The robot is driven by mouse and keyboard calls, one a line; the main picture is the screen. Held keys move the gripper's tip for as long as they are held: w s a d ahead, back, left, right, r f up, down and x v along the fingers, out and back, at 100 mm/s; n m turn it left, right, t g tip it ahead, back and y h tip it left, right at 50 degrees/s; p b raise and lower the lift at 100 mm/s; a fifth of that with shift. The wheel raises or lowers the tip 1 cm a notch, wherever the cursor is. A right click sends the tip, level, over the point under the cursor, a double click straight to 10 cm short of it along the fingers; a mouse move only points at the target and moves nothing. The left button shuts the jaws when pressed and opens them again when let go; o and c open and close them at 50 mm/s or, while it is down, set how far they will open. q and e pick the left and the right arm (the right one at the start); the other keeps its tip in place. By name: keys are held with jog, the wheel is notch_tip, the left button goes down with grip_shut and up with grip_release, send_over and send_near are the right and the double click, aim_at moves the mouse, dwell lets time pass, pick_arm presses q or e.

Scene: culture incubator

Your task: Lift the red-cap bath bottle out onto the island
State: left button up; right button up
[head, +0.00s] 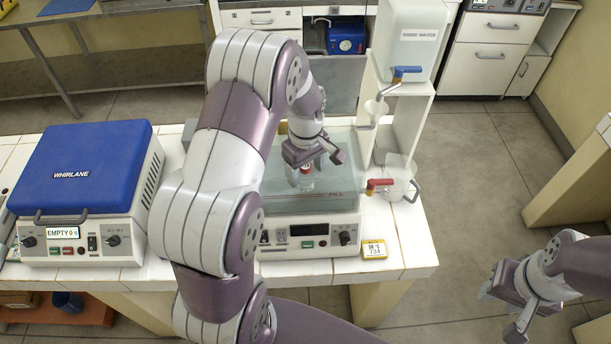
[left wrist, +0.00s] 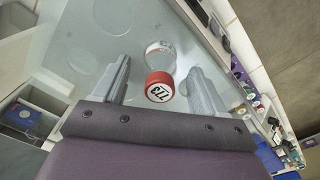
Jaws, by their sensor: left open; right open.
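The red-cap bottle (head: 306,176) stands in the glass-walled water bath (head: 275,203) on the tiled island. My left gripper (head: 316,158) is above the bath, pointing down. In the left wrist view its two fingers (left wrist: 160,85) are open, one on each side of the bottle, with visible gaps. The bottle's lower part is partly hidden in the head view. My right gripper (head: 507,309) is open and empty, away from the island at the lower right.
A blue-lidded Whirlane centrifuge (head: 85,165) stands left of the bath. A yellow-edged tag (head: 374,249) lies at the front. White tiles (head: 415,240) at the front right are bare.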

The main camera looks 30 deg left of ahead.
pick_arm(q)
jog(key=shift+f, duration=0.55)
jog(key=c, duration=1.2)
jog(key=shift+o, duration=0.2)
jog(key=shift+r, duration=0.15)
notch_tip(320, 180, up, 9)
jog(key=b, duration=0.2)
jog(key=shift+b, duration=0.35)
notch_tip(320, 180, up, 7)
jog(key=p, duration=0.6)
